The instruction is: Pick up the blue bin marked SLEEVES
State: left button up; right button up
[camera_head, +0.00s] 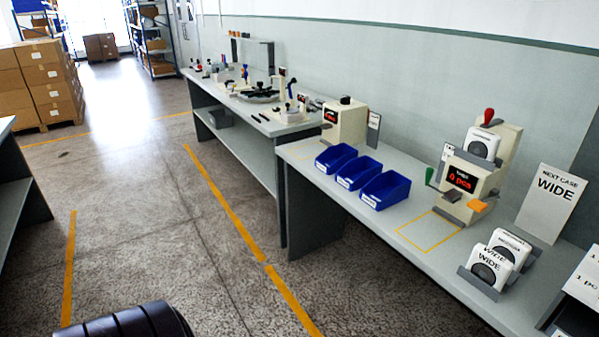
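Three blue bins stand in a row along the front of the near grey bench. The left blue bin (336,157), the middle blue bin (358,172) and the right blue bin (385,189) each have a small white label on the front. The labels are too small to read, so I cannot tell which one is marked SLEEVES. The bins look empty from here. Neither of my grippers is in view.
Right of the bins are a yellow-outlined square (430,232) and a beige machine (470,175) with a red display. A smaller beige machine (345,121) stands behind the bins. WIDE boxes (492,266) and a WIDE sign (552,203) are farther right. The aisle floor (170,230) is clear.

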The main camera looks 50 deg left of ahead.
aim_at(358, 171)
jog(key=j+u, duration=0.35)
jog(key=j, duration=0.45)
jog(key=i+j+u, duration=0.1)
jog(key=j+u, duration=0.25)
jog(key=j, duration=0.45)
